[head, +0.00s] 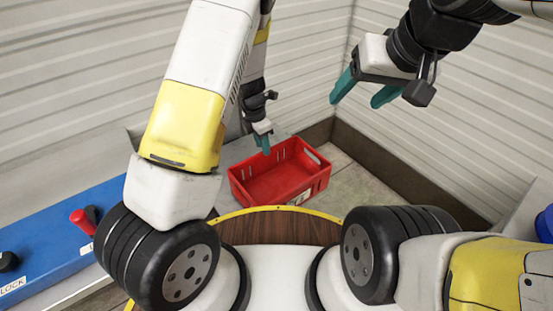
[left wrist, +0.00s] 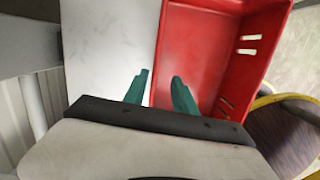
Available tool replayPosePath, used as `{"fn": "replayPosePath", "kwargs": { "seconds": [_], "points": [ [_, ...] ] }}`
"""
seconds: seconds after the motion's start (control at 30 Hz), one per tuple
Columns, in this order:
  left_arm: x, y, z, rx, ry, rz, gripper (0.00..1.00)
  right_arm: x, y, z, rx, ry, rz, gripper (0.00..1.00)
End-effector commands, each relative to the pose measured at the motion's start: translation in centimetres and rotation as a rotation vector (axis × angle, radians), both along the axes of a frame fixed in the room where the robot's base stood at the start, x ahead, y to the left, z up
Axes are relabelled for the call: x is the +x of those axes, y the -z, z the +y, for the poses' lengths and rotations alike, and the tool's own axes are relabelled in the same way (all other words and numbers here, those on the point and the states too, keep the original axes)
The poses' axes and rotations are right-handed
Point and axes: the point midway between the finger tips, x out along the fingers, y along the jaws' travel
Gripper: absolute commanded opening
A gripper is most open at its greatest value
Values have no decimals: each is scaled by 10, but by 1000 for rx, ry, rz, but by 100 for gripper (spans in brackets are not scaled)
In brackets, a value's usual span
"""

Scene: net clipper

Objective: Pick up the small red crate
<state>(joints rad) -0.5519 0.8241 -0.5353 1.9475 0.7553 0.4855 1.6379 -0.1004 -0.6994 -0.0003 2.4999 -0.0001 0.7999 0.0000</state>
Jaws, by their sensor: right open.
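The small red crate (head: 297,192) is empty and stands upright in the corner beyond my base, with slots in its walls and a pale label on its front. My left gripper (head: 263,143) is at the crate's back left side, fingers pointing down. In the left wrist view its teal fingertips (left wrist: 160,82) are apart, and the edge of the red crate (left wrist: 205,50) runs between them in the picture. I cannot tell whether they touch the wall or are still above it. My right gripper (head: 362,92) is open and empty, high at the upper right, away from the crate.
A blue panel (head: 45,235) with a red-knobbed lever (head: 82,218) is at the left. Ribbed pale walls (head: 420,130) with a brown skirting (head: 385,180) enclose the corner. A yellow-rimmed wooden round surface (head: 280,228) lies in front of the crate. A blue object (head: 545,224) is at the right edge.

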Motion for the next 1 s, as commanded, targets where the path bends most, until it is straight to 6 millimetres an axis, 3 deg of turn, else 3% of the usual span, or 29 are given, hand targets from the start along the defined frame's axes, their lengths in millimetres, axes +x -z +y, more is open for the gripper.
{"fn": "replayPosePath", "kwargs": {
  "seconds": [0.17, 0.63, 0.97, 1.0],
  "points": [
    [5, 10, 2, -11, -71, 3, 33, 0, 0, 0, 0, 0, -1, 65],
    [14, 70, -8, -10, -64, 3, 33, 0, 0, 0, 0, 0, 0, 65],
    [15, 76, -9, -10, -63, 0, 33, 0, 0, 0, 0, 0, 0, 65],
    [15, 76, -9, -10, -63, 0, 25, 0, 0, 0, 0, 0, 0, 65]
  ]
}}
